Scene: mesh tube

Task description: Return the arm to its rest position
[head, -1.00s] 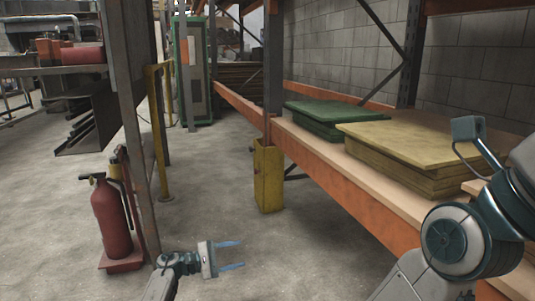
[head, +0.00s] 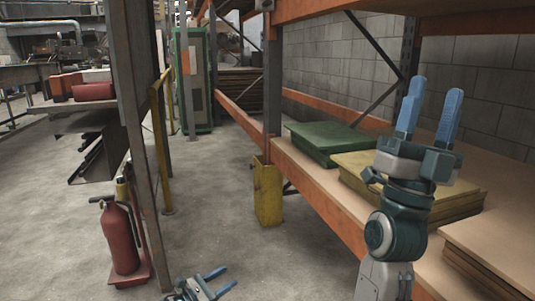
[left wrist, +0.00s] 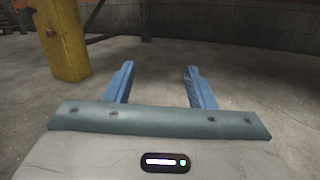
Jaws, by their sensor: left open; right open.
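My left gripper (head: 219,281) is low at the bottom of the head view, over the concrete floor, with its two blue fingers apart and nothing between them. Its fingers also show in the left wrist view (left wrist: 158,84), apart and empty, pointing across the floor. My right gripper (head: 431,108) is raised at the right of the head view, fingers pointing up, open and empty. It stands in front of the shelf and hides part of the yellow boards.
An orange-beamed shelf (head: 318,191) at the right carries green boards (head: 325,138) and yellow boards (head: 355,168). A yellow post guard (head: 267,191) stands at its foot, also in the left wrist view (left wrist: 62,45). A red fire extinguisher (head: 119,239) stands left. The middle floor is clear.

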